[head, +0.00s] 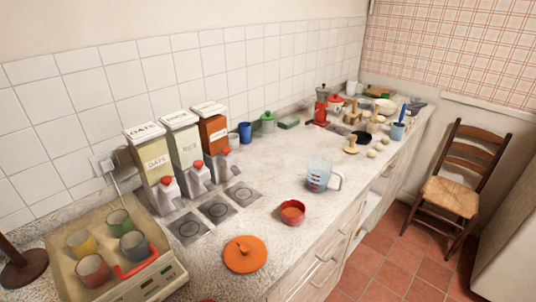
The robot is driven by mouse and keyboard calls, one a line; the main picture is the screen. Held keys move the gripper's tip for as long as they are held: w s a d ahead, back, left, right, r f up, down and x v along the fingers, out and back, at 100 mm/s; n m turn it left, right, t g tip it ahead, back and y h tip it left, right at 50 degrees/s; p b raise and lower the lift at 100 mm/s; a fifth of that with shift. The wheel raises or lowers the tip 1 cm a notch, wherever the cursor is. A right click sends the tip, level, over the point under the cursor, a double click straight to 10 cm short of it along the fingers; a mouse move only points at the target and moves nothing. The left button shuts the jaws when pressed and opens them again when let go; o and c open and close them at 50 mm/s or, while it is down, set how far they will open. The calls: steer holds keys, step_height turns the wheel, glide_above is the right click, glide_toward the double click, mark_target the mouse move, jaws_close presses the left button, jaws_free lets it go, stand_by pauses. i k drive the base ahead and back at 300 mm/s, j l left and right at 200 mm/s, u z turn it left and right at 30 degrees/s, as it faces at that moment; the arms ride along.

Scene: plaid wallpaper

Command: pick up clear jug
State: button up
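The clear jug (318,175) stands upright on the speckled countertop (270,185), right of the picture's middle. It is see-through with red and blue markings, and its handle points right, toward the counter's front edge. My gripper is not in view.
A red bowl (292,212) stands close in front of the jug, and an orange lid (245,254) lies nearer. Food dispensers (186,145) stand along the wall at left. A wooden stamp-like item (352,144) and several round pale items (372,153) lie beyond the jug. A chair (455,190) stands at right.

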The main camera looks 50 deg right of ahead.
mark_target(319, 170)
steer(key=z, duration=1.2)
